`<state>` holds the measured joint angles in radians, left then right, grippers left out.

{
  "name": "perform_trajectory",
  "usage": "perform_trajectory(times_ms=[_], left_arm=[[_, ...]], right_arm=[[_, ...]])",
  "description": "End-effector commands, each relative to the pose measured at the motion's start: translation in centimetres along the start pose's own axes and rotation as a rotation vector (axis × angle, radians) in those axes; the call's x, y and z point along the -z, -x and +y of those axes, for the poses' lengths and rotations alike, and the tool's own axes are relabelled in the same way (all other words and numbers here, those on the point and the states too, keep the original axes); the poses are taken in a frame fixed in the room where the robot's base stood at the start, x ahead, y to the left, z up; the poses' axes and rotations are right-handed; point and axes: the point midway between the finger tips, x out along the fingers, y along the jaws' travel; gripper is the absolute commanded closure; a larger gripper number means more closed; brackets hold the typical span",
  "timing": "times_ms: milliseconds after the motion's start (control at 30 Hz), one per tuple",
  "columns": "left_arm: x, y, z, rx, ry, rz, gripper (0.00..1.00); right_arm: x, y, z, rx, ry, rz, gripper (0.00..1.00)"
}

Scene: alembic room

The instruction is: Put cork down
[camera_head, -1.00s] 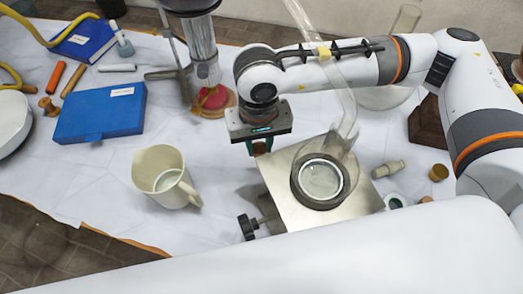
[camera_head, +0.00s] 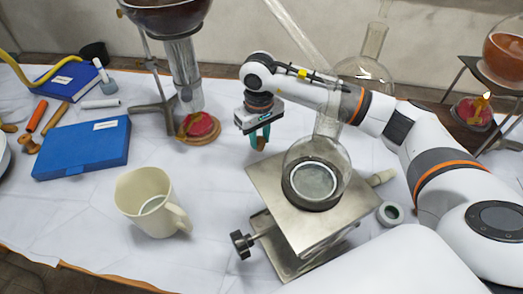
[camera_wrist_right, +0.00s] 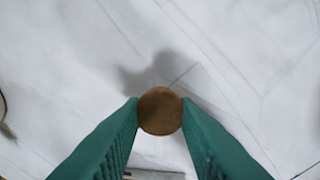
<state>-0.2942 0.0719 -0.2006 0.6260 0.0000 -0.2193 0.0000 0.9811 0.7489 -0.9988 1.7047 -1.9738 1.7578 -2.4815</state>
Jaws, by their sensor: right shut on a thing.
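My right gripper (camera_head: 260,138) is at the middle of the head view, pointing down, behind and slightly left of the metal stand. Its green fingers are shut on a small brown cork (camera_wrist_right: 160,110), seen end-on between the fingertips in the right wrist view. In the head view the cork is mostly hidden by the fingers. It appears to be above the white cloth (camera_head: 215,165), with a shadow beyond it; the exact gap is unclear. My left gripper is not in view.
A metal stand (camera_head: 268,180) carrying a round glass flask (camera_head: 335,157) is close in front of the gripper. A cream mug (camera_head: 145,197) and blue box (camera_head: 85,148) are left. A burner (camera_head: 199,128) stands back left. Cloth between burner and gripper is clear.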

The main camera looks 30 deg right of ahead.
Motion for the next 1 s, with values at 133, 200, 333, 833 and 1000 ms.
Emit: perform_trajectory(times_ms=[133,200,333,833,1000], left_arm=[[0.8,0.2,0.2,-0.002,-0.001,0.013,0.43],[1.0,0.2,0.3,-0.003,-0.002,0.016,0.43],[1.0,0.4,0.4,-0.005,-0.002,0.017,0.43],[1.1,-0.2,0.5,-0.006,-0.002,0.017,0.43],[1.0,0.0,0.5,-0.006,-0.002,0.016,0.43]], right_arm=[[0.0,-1.2,0.1,-0.001,0.001,0.001,0.95],[0.0,-1.8,0.1,-0.001,0.001,0.000,0.95],[0.0,-3.7,0.1,-0.001,-0.001,0.002,0.95],[-0.1,-5.3,0.1,0.000,0.001,-0.002,0.95],[0.0,-5.2,0.1,-0.001,0.000,-0.002,0.51]])
